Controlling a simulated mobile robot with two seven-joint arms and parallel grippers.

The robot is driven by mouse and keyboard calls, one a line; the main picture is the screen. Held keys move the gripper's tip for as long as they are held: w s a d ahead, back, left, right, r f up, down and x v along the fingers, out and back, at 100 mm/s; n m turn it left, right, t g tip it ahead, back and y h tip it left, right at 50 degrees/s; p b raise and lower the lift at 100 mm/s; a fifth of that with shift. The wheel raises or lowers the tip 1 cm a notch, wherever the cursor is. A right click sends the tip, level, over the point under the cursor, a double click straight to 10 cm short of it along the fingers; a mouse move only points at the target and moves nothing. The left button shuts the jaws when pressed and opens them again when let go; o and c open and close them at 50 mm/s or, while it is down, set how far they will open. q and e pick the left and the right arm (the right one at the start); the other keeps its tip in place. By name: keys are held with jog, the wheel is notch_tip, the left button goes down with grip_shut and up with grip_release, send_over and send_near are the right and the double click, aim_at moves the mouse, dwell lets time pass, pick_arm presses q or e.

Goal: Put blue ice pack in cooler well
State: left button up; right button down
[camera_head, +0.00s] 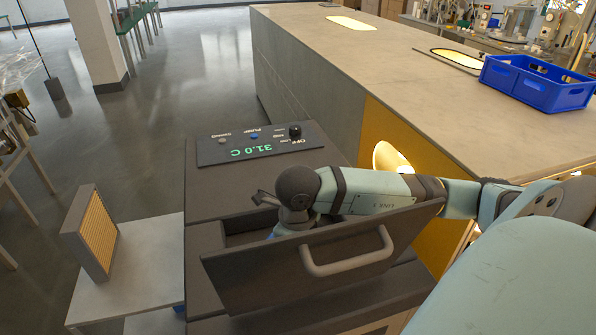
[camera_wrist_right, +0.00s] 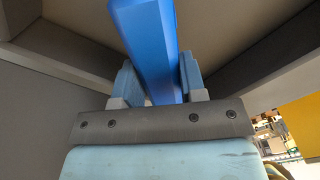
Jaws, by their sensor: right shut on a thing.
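The blue ice pack (camera_wrist_right: 146,40) is a long blue bar between the two fingers of my right gripper (camera_wrist_right: 160,80) in the right wrist view. The gripper is shut on it, with dark walls close around. In the head view my right arm reaches from the right over a raised dark panel with a grey handle (camera_head: 348,258). Its wrist is over the dark cooler well (camera_head: 238,238), pointing down. The panel hides most of the gripper and the ice pack there. My left gripper is not in view.
A control panel (camera_head: 257,144) reading 31.0 C sits behind the well. A slatted filter block (camera_head: 92,232) stands on a grey shelf (camera_head: 145,262) at left. A long counter (camera_head: 400,90) at right carries a blue crate (camera_head: 535,84).

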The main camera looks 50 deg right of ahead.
jog(key=shift+f, duration=2.05)
jog(key=shift+f, duration=0.15)
jog(key=c, duration=0.7)
grip_release()
jog(key=shift+r, duration=0.35)
notch_tip(320, 180, up, 12)
jog(key=shift+f+b, duration=0.15)
jog(key=shift+b, duration=0.55)
